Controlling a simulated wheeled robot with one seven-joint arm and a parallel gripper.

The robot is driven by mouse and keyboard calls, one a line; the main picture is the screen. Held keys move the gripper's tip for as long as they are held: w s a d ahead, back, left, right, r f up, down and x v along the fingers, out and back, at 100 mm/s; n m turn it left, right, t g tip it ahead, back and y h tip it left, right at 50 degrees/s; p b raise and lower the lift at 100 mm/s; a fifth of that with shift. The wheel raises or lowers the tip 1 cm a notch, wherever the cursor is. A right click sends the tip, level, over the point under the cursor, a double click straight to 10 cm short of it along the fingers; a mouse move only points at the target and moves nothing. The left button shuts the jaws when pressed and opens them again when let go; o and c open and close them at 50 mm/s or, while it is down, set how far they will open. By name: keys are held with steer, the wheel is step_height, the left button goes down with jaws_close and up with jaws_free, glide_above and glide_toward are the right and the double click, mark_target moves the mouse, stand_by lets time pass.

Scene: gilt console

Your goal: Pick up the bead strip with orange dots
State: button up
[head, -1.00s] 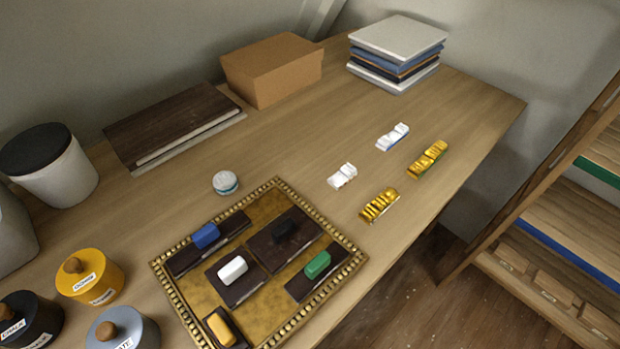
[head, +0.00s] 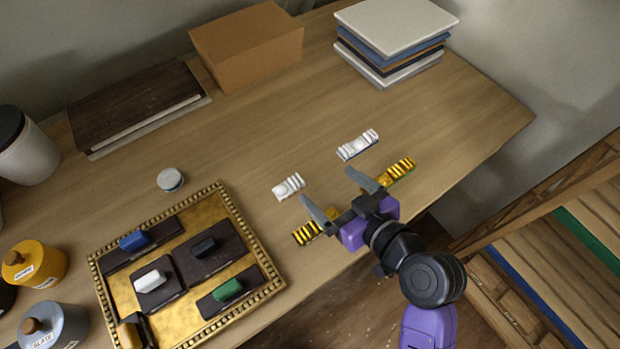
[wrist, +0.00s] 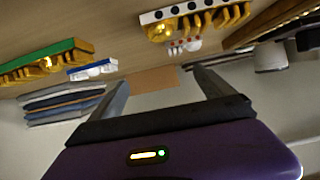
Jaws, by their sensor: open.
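The bead strip with orange dots appears to be the small white strip (head: 289,187). In the wrist view its edge shows small orange-red dots (wrist: 186,46), partly behind a gold strip with a black-dotted white edge (wrist: 188,14). That gold strip (head: 308,233) is partly covered by my gripper in the head view. My gripper (head: 328,186) is open and empty, over the table's front edge area, just right of the orange-dotted strip and apart from it. Its two fingers also show in the wrist view (wrist: 160,78).
A white strip with a blue edge (head: 358,145) and a gold strip with a green edge (head: 401,171) lie to the right. A gilt tray (head: 222,205) with coloured blocks is at left. A round tin (head: 170,180), box (head: 246,45) and book stack (head: 392,50) stand farther off.

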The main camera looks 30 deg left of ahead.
mark_target(289, 184)
steer(key=s+a+n+g, duration=0.1)
steer(key=s+a+f+n+g, duration=0.1)
steer(key=s, duration=0.1)
steer(key=shift+s+f+n+g, duration=0.1)
steer(key=shift+f+n+g, duration=0.05)
steer(key=shift+n+g, duration=0.2)
steer(key=shift+s+x, duration=0.2)
steer(key=shift+x, duration=1)
steer(key=p+x, duration=0.1)
steer(key=x, duration=0.4)
steer(key=shift+w+p, duration=0.2)
steer(key=shift+p, duration=0.15)
steer(key=c, duration=1.4)
